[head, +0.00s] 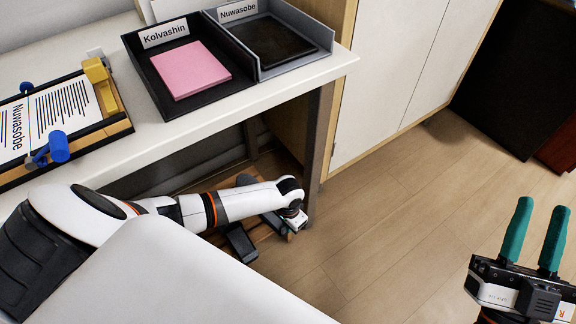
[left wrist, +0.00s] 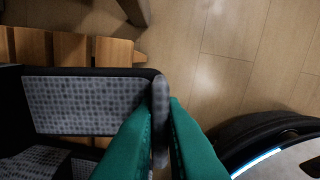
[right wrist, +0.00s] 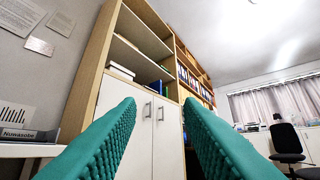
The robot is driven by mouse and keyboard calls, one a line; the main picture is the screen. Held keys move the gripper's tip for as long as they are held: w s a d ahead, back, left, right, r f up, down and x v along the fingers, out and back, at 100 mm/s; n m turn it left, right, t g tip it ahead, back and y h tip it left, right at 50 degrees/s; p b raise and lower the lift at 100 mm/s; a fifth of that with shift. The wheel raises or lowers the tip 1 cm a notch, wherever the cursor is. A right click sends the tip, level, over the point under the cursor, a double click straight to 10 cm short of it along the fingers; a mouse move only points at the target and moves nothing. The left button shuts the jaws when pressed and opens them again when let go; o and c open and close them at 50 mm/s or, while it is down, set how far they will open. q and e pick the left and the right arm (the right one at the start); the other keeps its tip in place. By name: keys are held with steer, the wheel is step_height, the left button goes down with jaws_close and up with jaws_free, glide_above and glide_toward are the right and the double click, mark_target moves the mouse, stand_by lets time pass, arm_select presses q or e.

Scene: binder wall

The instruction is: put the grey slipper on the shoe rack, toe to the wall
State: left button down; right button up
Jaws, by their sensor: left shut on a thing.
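The grey slipper (left wrist: 85,104) has a dotted grey surface with black edging. It fills the left of the left wrist view. My left gripper (left wrist: 159,112) is shut on its edge, one green finger on each side. The wooden slatted shoe rack (left wrist: 75,47) shows behind the slipper; I cannot tell whether they touch. In the head view the rack (head: 246,180) is low under the desk, partly covered by my left arm. A dark shape beside it there may be the slipper; its toe direction is unclear. My right gripper (head: 542,211) is open and empty at the right.
The white desk (head: 190,130) overhangs the rack area, with a dark leg (head: 318,140) close to my left wrist. It bears trays (head: 160,80) and a paper trimmer (head: 70,115). White cabinets (head: 385,70) stand behind. The wooden floor (head: 400,210) on the right is clear.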

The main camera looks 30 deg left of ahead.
steer(key=shift+w+f, duration=0.1)
steer(key=shift+w, duration=0.05)
arm_select(q)
steer(key=shift+p, duration=0.35)
arm_select(e)
steer(key=shift+w+f+g, duration=0.6)
steer(key=shift+f+g, duration=0.3)
steer(key=shift+g, duration=0.1)
arm_select(q)
steer(key=shift+f+b, duration=0.35)
steer(key=shift+f, duration=0.4)
arm_select(e)
steer(key=shift+s+r+t, duration=0.7)
steer(key=shift+r+t, duration=0.2)
steer(key=shift+r, duration=0.1)
arm_select(q)
steer(key=shift+f, duration=0.3)
arm_select(e)
steer(key=shift+w+f, duration=0.15)
steer(key=shift+w, duration=0.05)
arm_select(q)
steer(key=shift+f, duration=0.1)
